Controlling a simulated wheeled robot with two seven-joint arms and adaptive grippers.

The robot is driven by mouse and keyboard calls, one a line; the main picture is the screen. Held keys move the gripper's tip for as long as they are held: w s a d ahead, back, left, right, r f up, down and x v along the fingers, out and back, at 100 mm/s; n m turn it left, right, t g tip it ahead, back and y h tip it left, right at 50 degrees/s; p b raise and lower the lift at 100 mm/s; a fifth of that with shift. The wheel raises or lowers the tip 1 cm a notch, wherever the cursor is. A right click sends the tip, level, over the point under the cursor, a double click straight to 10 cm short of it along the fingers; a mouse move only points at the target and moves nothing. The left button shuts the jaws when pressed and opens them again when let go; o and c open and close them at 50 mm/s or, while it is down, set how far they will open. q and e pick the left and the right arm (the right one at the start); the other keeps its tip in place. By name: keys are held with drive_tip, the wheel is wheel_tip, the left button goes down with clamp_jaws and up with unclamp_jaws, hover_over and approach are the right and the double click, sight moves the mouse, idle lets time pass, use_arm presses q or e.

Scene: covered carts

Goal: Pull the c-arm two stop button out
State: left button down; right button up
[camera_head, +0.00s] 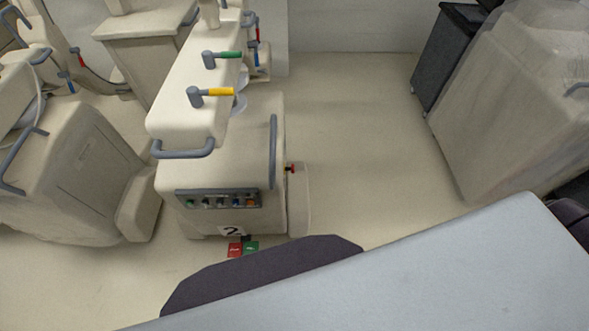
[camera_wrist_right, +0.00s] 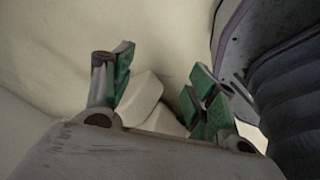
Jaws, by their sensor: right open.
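C-arm two (camera_head: 225,165) is a beige cart marked with a "2" low on its front, in the middle left of the head view. A small red stop button (camera_head: 292,168) with a yellowish base sticks out from its right side, above a beige side part. Whether it is in or out is too small to tell. My right gripper (camera_wrist_right: 160,82) shows in the right wrist view with its green-padded fingers spread apart and nothing between them. Neither gripper shows in the head view, so their distance from the button cannot be told.
The cart's front panel (camera_head: 218,199) has several coloured buttons. Red and green pedals (camera_head: 242,248) lie on the floor before it. Another beige cart (camera_head: 75,175) stands left, and a covered one (camera_head: 520,100) stands right. The floor (camera_head: 370,150) right of c-arm two is clear.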

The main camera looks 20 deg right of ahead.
drive_tip(key=w+d+r+n+t+b, duration=0.2)
drive_tip(key=w+r+b, duration=0.15)
drive_tip(key=w, duration=0.45)
drive_tip(key=w+d+r+n+t+y+b, duration=0.15)
drive_tip(key=w+r, duration=0.25)
drive_tip(key=w, duration=0.4)
drive_tip(key=w+d+r+n+t+b, duration=0.2)
drive_tip(key=w+r+n+t+b, duration=0.15)
drive_tip(key=w, duration=0.45)
drive_tip(key=n+t+y+b, duration=0.3)
drive_tip(key=n+y+b, duration=0.4)
drive_tip(key=n+b, duration=0.3)
approach(293, 169)
drive_tip(key=s+d, duration=0.2)
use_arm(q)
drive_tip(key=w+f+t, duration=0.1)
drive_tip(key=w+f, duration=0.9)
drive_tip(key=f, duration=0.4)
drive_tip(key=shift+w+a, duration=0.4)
use_arm(e)
drive_tip(key=shift+s+d+f, duration=0.15)
drive_tip(key=shift+f, duration=0.15)
drive_tip(key=shift+w, duration=0.2)
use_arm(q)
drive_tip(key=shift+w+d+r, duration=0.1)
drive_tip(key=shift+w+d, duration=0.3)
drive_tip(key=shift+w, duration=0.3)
use_arm(e)
drive_tip(key=shift+f+x, duration=0.2)
drive_tip(key=shift+x, duration=6.6)
